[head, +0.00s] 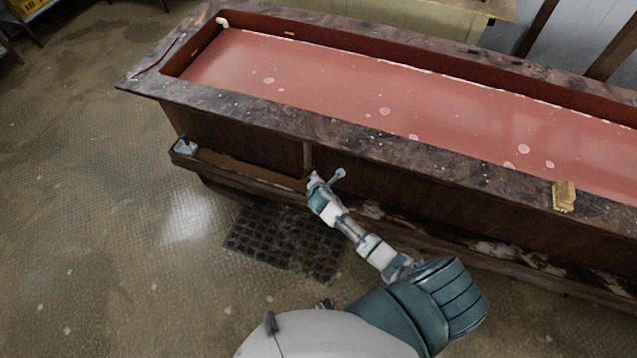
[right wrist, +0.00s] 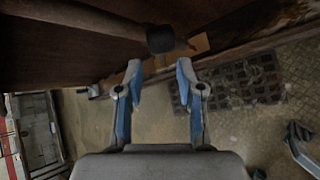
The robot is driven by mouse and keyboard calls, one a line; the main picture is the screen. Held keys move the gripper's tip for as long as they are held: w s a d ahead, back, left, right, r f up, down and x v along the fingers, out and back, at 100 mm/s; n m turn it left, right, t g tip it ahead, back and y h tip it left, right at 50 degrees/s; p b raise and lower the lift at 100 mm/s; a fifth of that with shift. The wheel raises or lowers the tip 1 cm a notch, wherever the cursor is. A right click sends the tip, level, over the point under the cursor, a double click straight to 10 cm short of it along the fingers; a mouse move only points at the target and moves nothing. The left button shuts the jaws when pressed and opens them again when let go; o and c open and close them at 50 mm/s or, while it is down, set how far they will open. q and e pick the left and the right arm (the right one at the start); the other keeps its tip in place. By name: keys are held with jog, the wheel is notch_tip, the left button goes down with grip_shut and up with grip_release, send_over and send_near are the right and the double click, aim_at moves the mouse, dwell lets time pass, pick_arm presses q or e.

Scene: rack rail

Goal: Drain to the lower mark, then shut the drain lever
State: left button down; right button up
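A long wooden tank (head: 400,140) holds reddish-pink liquid (head: 350,90), whose surface lies below the rim. A small orange patch (head: 288,34) shows on the far inner wall; I cannot tell whether it is the lower mark. My right gripper (head: 326,180) is at the tank's front side, below the rim. In the right wrist view its two fingers (right wrist: 158,75) are apart and empty. A dark knob (right wrist: 160,39) on a brown rod, apparently the drain lever, is just beyond the fingertips, roughly centred on the gap. My left gripper does not clearly show.
A dark floor grate (head: 285,243) lies below the gripper. A low trough (head: 235,172) runs along the tank's front left, with a small grey block (head: 185,147) at its end. A yellow brush (head: 564,196) sits on the near rim. The floor at left is clear.

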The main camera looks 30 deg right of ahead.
jog(key=shift+d+v, duration=0.15)
jog(key=shift+v, duration=0.85)
jog(key=shift+d+v, duration=0.15)
jog(key=shift+v, duration=0.85)
jog(key=shift+s+a, duration=0.1)
dwell(5.9)
